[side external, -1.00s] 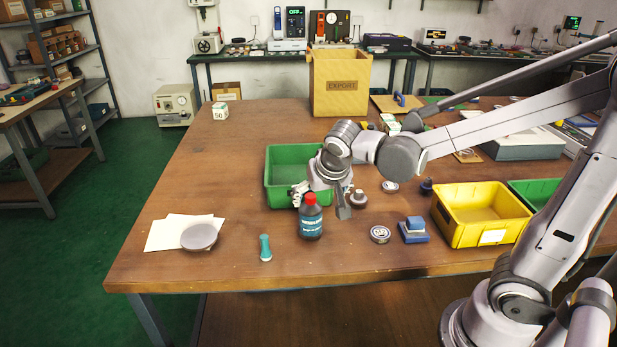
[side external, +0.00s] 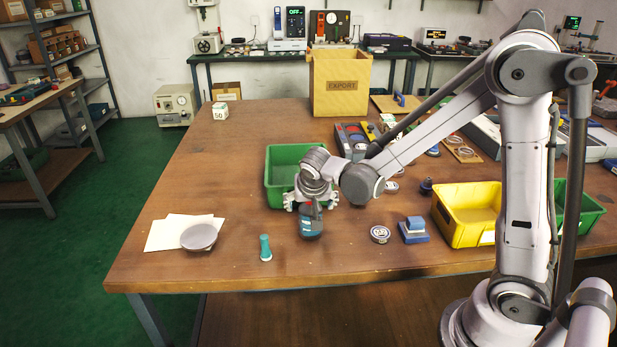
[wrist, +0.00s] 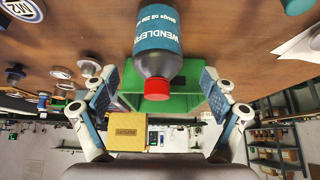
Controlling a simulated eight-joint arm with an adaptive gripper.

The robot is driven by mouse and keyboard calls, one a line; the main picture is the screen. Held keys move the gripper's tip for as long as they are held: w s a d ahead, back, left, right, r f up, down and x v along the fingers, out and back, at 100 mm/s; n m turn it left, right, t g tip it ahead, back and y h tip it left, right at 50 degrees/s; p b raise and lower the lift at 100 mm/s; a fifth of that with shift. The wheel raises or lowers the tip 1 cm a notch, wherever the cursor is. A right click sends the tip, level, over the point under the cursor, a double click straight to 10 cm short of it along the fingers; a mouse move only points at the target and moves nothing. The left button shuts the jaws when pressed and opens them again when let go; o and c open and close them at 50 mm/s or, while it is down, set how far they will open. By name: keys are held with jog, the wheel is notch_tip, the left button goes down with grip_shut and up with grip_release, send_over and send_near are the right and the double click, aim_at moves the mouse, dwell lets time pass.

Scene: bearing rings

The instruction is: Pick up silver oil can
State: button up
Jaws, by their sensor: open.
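No silver oil can is clearly visible. A dark grey oil bottle (side external: 311,228) with a teal label and red cap stands on the table in front of the green bin (side external: 284,160). In the wrist view my gripper (wrist: 157,82) is open, with one finger on each side of the bottle (wrist: 158,38). Gaps show between the bottle and both fingers. The label reads "gauge oil".
A teal-handled tool (side external: 265,248) stands left of the bottle. A round tin (side external: 380,234) and a blue block (side external: 414,230) are to its right, then a yellow bin (side external: 462,226). A grey disc (side external: 198,237) lies on papers at left. The front table strip is clear.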

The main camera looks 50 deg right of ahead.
aim_at(310, 212)
jog(key=shift+s+x, duration=0.2)
jog(key=shift+x, duration=2.3)
jog(key=shift+f, duration=0.1)
jog(key=c, duration=1.5)
